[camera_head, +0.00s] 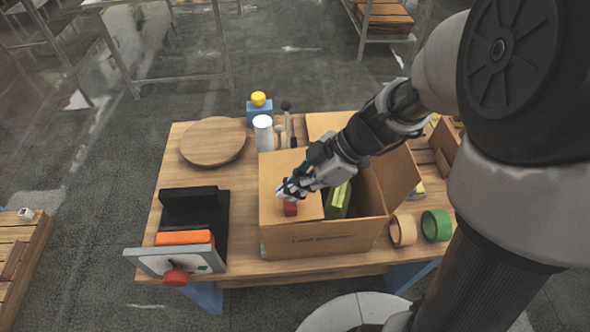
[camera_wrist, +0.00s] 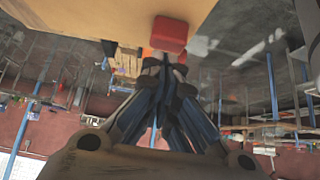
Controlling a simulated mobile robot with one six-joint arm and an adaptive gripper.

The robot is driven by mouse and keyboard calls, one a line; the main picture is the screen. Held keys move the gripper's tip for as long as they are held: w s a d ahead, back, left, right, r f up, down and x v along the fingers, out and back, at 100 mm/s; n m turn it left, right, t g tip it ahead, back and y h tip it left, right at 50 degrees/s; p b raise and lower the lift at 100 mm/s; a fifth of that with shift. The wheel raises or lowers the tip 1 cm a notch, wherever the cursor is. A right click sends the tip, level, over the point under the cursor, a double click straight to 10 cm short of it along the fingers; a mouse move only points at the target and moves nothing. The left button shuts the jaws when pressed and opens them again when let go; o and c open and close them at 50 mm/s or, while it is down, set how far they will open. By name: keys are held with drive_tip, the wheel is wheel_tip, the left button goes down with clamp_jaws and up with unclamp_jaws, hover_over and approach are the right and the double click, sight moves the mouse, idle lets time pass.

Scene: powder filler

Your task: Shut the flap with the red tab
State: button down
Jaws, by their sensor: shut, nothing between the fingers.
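An open cardboard box (camera_head: 350,241) stands on the wooden table. Its left flap (camera_head: 273,180) lies roughly level over the left part of the opening; I cannot tell whether it is fully down. The red tab (camera_head: 290,208) sits near that flap's front edge. My gripper (camera_head: 287,191) is shut and empty, just above the flap and behind the tab. In the wrist view, the red tab (camera_wrist: 170,33) is just beyond my closed fingertips (camera_wrist: 165,63), with the tan flap (camera_wrist: 85,18) beside it. I cannot tell whether they touch.
The box's right flap (camera_head: 400,180) stands raised, and a yellow-green item (camera_head: 338,200) is inside. Tape rolls (camera_head: 436,225) lie right of the box. A black device with a red knob (camera_head: 176,277) stands left. A round board (camera_head: 213,141), white cylinder (camera_head: 263,133) and blue bottle (camera_head: 259,109) are behind.

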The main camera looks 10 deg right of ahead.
sight(292, 204)
drive_tip(key=shift+f, duration=0.35)
drive_tip(key=f+b, duration=0.1)
drive_tip(key=d+f+b, duration=0.1)
drive_tip(key=b, duration=0.1)
drive_tip(key=shift+s+d+f+b, duration=0.1)
drive_tip(key=shift+s+b, duration=0.15)
drive_tip(key=shift+b, duration=0.2)
drive_tip(key=shift+d, duration=0.1)
